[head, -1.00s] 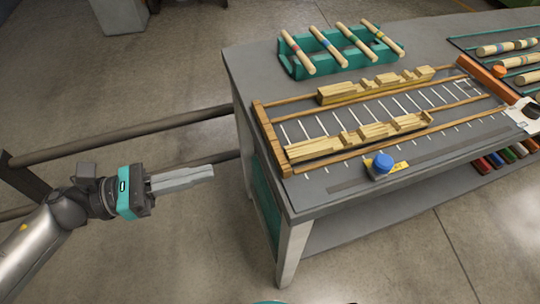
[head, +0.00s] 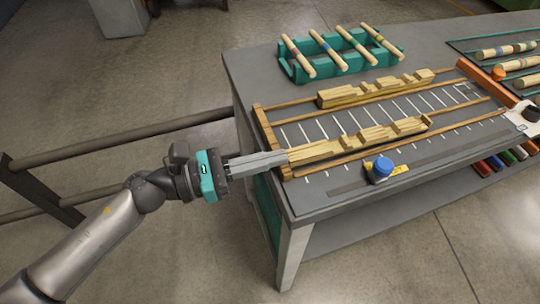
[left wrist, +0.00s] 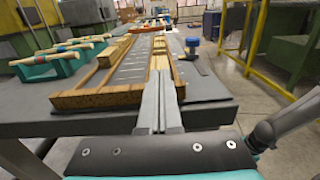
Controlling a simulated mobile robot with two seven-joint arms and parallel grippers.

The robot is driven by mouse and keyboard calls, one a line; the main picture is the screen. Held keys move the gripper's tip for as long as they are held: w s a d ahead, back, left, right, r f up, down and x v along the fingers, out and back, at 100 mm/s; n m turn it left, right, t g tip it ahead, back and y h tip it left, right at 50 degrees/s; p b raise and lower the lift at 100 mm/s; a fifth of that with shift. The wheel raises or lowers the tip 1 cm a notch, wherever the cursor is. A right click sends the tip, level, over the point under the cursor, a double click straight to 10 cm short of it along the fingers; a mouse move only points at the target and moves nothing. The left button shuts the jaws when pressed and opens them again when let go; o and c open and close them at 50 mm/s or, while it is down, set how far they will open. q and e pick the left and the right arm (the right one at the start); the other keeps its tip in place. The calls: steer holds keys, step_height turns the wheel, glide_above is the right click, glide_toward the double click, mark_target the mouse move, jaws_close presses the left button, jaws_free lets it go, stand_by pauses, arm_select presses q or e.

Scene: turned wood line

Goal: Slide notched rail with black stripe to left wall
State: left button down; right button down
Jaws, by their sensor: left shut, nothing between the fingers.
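The near notched rail (head: 365,138) is pale wood with steps and notches, lying lengthwise in the slatted track. A second notched rail (head: 375,88) lies in the far lane. I cannot make out a black stripe on either. The wooden left wall (head: 266,135) closes the track's left end; its near part is behind my gripper. My left gripper (head: 283,157) is shut and empty, its long grey fingers pointing right at the near rail's left end. In the left wrist view the fingertips (left wrist: 161,75) overlap that rail (left wrist: 160,60); contact is unclear. My right gripper is out of view.
A blue knob (head: 382,166) with a yellow label sits on the bench in front of the track. A teal rack (head: 296,72) of striped dowels stands behind. An orange-brown block (head: 482,77) bounds the right end. A metal handrail (head: 120,138) runs left of the bench.

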arm_select(q)
steer(key=shift+x, duration=0.95)
steer(key=shift+a, duration=0.15)
